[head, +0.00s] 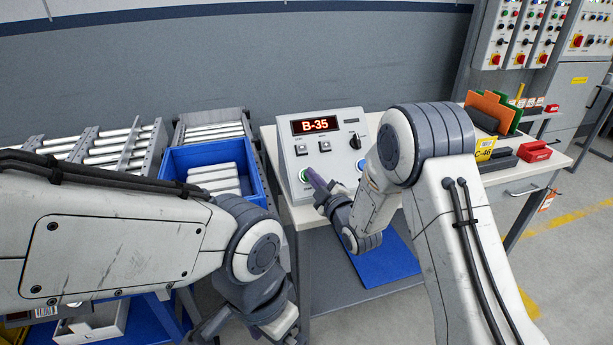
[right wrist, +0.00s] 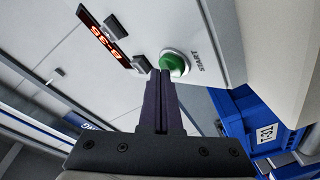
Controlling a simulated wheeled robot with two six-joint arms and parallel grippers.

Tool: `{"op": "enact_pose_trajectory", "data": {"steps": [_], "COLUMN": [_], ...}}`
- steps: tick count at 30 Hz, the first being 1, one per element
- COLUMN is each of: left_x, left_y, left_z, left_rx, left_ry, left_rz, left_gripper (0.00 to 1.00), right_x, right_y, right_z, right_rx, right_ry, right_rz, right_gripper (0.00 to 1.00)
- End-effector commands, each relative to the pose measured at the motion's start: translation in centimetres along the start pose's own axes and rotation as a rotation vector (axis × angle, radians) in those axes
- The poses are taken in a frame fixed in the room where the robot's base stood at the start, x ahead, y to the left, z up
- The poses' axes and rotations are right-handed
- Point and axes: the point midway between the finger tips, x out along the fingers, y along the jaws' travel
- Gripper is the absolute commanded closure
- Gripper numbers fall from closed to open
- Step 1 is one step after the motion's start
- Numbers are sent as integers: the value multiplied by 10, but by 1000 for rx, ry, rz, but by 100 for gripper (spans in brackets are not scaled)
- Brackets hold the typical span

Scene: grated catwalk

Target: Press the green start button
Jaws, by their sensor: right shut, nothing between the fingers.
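The green start button (right wrist: 175,63) sits in a pale ring beside the word START on the light grey control box (head: 340,122). In the head view, the button (head: 304,175) is at the box's lower left, partly behind my fingers. My right gripper (head: 313,176) is shut and empty, its dark purple fingers pointing at the button. In the right wrist view, its fingertips (right wrist: 159,74) overlap the button's left edge; I cannot tell whether they touch it. My left gripper (head: 215,328) is low in the head view, partly cut off, and its jaws are unclear.
Orange and green panels (head: 492,108) and a red block (head: 534,151) are at right.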

Motion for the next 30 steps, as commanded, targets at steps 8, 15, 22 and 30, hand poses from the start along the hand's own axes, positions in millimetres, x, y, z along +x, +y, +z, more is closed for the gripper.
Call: {"op": "enact_pose_trajectory", "data": {"steps": [8,15,22,30], "left_x": [4,6,8,8], "left_y": [0,0,-1,-1], "left_z": [0,0,0,0], "left_rx": [0,0,0,0], "left_ry": [0,0,0,0], "left_rz": [0,0,0,0], "left_gripper": [0,0,0,0], "right_x": [2,4,6,7], "right_y": [-3,-4,-6,-6], "right_z": [2,4,5,6], "right_rx": [0,0,0,0], "right_ry": [-1,-1,-1,-2], "right_rz": [-1,-1,-1,-1], "right_gripper": [100,100,100,100]}}
